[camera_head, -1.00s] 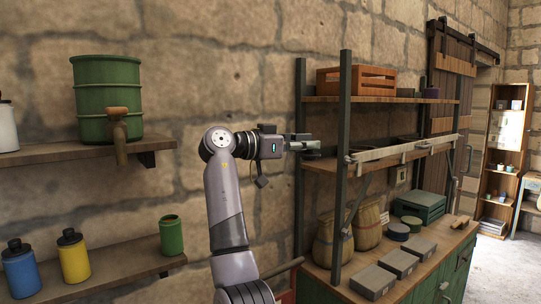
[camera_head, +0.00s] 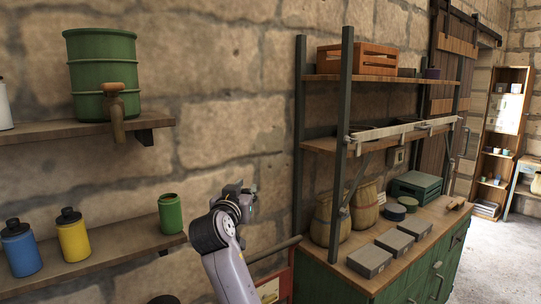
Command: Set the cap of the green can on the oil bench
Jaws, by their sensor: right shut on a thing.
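The green can (camera_head: 171,214) stands open, without a cap, at the right end of the lower left shelf. My right gripper (camera_head: 250,190) is just right of this can, in front of the stone wall, seen mostly from behind. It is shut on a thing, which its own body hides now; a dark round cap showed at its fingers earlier. A bench with a wooden top (camera_head: 436,226) and green front is at the right; I cannot tell if it is the oil bench. My left gripper is out of view.
A blue can (camera_head: 21,249) and a yellow can (camera_head: 73,236), both with black caps, share the lower shelf. A green drum (camera_head: 102,76) stands above. Grey blocks (camera_head: 370,260), sacks and a green crate (camera_head: 416,186) occupy the bench, under a rack with upright posts.

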